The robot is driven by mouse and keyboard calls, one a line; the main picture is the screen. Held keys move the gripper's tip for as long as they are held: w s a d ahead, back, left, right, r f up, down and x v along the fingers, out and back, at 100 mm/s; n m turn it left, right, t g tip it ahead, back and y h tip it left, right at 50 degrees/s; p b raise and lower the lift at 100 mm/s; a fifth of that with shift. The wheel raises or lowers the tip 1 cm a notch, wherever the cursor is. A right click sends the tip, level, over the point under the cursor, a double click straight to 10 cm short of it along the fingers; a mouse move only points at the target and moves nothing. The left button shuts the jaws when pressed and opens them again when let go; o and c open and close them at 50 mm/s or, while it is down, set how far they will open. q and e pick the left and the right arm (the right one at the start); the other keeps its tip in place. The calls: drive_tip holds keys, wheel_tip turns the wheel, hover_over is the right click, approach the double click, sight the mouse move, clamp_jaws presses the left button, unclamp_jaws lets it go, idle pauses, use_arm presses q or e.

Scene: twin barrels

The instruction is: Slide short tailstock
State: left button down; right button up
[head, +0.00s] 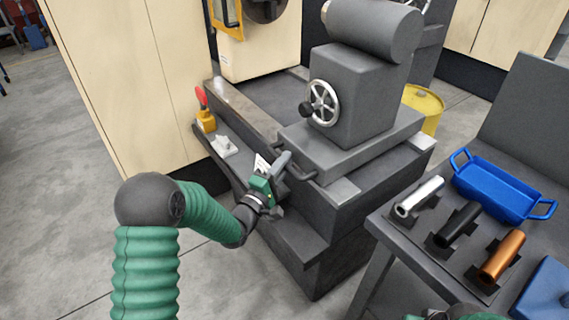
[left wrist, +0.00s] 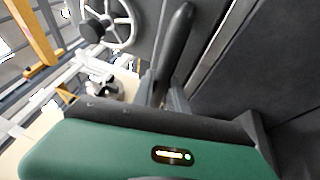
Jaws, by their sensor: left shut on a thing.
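The tailstock (head: 350,95) is a dark grey block with a thick cylinder on top and a silver handwheel (head: 323,102) on its near face. It sits on the lathe bed (head: 345,205). A dark bar handle (head: 300,175) juts from the front of its base. My left gripper (head: 281,168) is shut on this handle, at its left part. In the left wrist view the handle (left wrist: 178,40) rises from between the fingers (left wrist: 165,95), and the handwheel (left wrist: 108,20) shows at upper left. My right gripper is not clearly shown; only a bit of my arm shows at the bottom edge.
A table at right carries a silver cylinder (head: 419,197), a black one (head: 458,225), an orange one (head: 502,257) and a blue tray (head: 500,187). A red-topped yellow switch (head: 205,112) stands on the bed's left ledge. A yellow barrel (head: 426,108) stands behind. Floor at left is clear.

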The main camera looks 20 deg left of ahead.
use_arm(q)
drive_tip(key=shift+d+f, duration=0.1)
drive_tip(key=shift+f, duration=0.2)
idle(0.4)
